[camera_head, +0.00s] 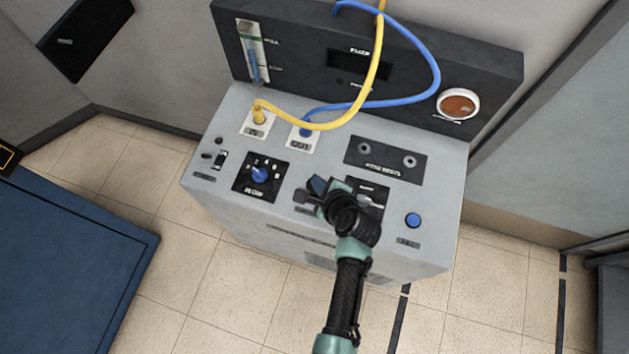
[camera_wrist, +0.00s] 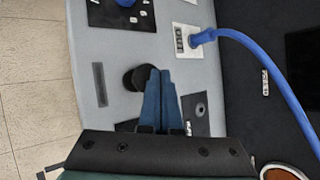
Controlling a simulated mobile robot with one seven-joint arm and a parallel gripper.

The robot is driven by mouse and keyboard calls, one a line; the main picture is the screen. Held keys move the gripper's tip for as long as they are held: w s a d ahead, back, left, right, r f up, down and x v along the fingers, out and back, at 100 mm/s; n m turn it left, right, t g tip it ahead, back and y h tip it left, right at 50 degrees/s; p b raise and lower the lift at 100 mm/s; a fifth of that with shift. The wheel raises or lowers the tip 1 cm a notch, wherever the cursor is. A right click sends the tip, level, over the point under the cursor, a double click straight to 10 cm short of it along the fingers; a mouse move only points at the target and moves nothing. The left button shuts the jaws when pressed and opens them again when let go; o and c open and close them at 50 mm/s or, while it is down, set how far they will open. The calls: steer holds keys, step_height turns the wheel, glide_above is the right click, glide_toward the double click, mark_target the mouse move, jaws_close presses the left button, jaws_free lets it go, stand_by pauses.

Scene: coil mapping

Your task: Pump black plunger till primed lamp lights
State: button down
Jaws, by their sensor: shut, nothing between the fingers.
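The black plunger (camera_wrist: 137,78) shows in the wrist view as a round black cap just left of my fingertips. In the head view its dark top (camera_head: 302,197) is partly hidden by my gripper (camera_head: 318,186). My gripper, also seen in the wrist view (camera_wrist: 160,72), has its two blue fingers shut together, with nothing between them. The fingertips are beside or over the cap's edge; I cannot tell whether they touch. A small dark round spot (camera_head: 339,82) below the display may be the primed lamp; it looks unlit, and its label is unreadable.
The grey console (camera_head: 225,205) carries a blue rotary knob (camera_head: 260,175), a blue button (camera_head: 413,220) and a black socket panel (camera_head: 385,160). Yellow (camera_head: 377,60) and blue (camera_head: 436,70) hoses loop above it. A round amber window (camera_head: 458,104) sits on the back panel.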

steer(key=shift+f+b, duration=1.05)
steer(key=shift+f, duration=0.4)
stand_by(0.9)
stand_by(0.3)
steer(key=shift+r+p, duration=1.95)
steer(key=shift+p, duration=0.1)
step_height(320, 180, up, 5)
steer(key=p, duration=0.5)
steer(key=shift+r, duration=0.1)
